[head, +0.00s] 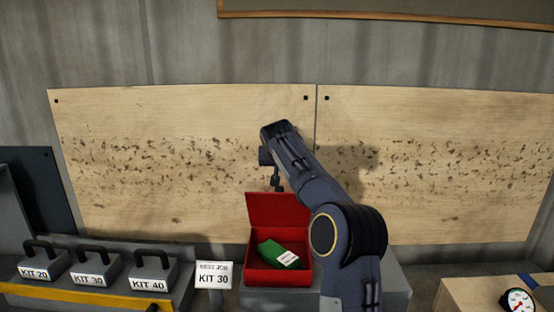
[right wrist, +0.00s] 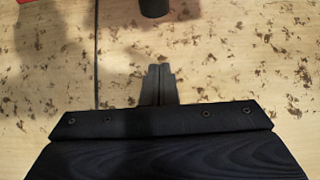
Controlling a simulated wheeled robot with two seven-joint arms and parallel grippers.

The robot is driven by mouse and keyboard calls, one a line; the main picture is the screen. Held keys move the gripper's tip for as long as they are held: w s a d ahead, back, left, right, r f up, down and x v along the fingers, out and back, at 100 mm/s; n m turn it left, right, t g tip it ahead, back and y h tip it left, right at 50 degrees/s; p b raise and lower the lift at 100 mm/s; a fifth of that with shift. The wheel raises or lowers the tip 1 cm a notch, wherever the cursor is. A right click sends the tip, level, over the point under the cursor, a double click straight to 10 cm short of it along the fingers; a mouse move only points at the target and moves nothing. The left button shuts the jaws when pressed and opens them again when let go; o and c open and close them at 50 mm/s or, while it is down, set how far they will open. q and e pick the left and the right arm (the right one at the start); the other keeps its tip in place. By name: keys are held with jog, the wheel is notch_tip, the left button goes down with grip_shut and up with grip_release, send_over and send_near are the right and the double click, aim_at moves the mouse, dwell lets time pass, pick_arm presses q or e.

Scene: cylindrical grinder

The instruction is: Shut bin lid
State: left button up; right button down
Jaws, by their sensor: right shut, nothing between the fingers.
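The red bin (head: 252,275) sits on a grey block with its lid (head: 272,212) standing open at the back, tilted up. A green item with a white label (head: 277,252) lies inside. My right gripper (head: 277,187) points down at the lid's upper edge; I cannot tell whether it touches the lid or is apart from it. In the right wrist view its fingers (right wrist: 158,84) are together and empty, and a bit of red shows at the top left corner. My right arm hides the right side of the bin and lid. My left gripper is out of view.
Grey kit boxes with handles, KIT 20 (head: 38,270), KIT 30 (head: 91,274) and KIT 40 (head: 150,280), stand at left. A KIT 30 sign (head: 213,280) stands just left of the bin. A wooden board (head: 180,160) backs the area. A gauge (head: 518,301) is at right.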

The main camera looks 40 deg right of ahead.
notch_tip(320, 180, down, 3)
jog(key=shift+d+f, duration=0.1)
jog(key=shift+f, duration=0.1)
jog(key=shift+s+a+f, duration=0.35)
jog(key=shift+s+a, duration=0.1)
jog(key=shift+s, duration=0.05)
jog(key=shift+d+f, duration=0.1)
